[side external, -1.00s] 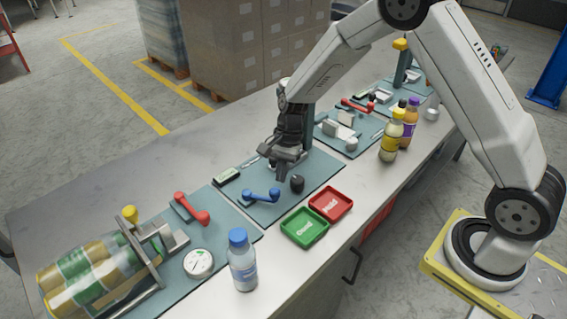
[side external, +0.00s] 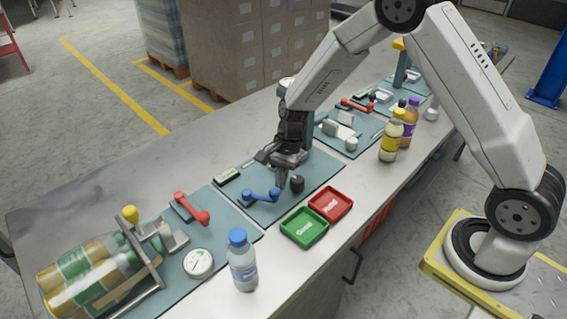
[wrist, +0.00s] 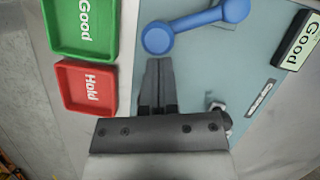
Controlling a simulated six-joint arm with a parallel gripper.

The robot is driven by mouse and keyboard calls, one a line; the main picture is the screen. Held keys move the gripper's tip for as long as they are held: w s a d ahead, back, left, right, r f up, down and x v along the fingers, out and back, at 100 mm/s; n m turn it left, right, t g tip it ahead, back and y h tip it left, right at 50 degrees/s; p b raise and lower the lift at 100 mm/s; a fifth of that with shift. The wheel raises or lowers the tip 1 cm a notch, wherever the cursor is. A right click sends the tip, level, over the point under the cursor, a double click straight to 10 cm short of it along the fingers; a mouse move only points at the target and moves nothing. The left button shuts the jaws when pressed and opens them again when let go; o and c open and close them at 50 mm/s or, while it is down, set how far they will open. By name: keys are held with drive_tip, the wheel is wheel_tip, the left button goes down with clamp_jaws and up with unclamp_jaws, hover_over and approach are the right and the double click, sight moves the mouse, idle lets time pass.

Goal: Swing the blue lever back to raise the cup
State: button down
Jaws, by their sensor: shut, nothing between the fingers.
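The blue lever (side external: 262,195) lies low over the blue-green mat (side external: 236,208). In the wrist view, the lever (wrist: 195,22) slants from a round end near my fingertips to a knob at upper right. My gripper (side external: 282,187) points down with its fingers together and empty, just beside the lever's right end in the side view. In the wrist view, my gripper's tips (wrist: 158,62) are just below the lever's near round end; I cannot tell if they touch. A dark round piece (side external: 297,183) stands right of my fingers. I cannot identify the cup.
A green tray (side external: 304,229) and a red tray (side external: 330,204) sit in front of the mat. A blue-capped bottle (side external: 242,262) stands at the front edge. A red lever (side external: 190,209) and a gauge (side external: 198,263) are to the left; bottles (side external: 391,138) are to the right.

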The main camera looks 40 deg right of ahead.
drive_tip(key=shift+s+a+m, duration=0.25)
drive_tip(key=shift+m, duration=0.05)
drive_tip(key=shift+s+a+m+t, duration=0.55)
drive_tip(key=shift+a+m, duration=0.2)
drive_tip(key=shift+m, duration=0.45)
drive_tip(key=shift+s+a+m+t, duration=0.25)
drive_tip(key=shift+a+m, duration=0.2)
drive_tip(key=shift+m, duration=0.25)
drive_tip(key=shift+s+a+m+t, duration=0.25)
drive_tip(key=shift+a+m, duration=0.15)
drive_tip(key=shift+m, duration=0.3)
drive_tip(key=shift+r, duration=0.1)
drive_tip(key=v, duration=0.9)
drive_tip(key=shift+d+r, duration=0.2)
drive_tip(key=shift+r, duration=0.2)
drive_tip(key=shift+w, duration=0.1)
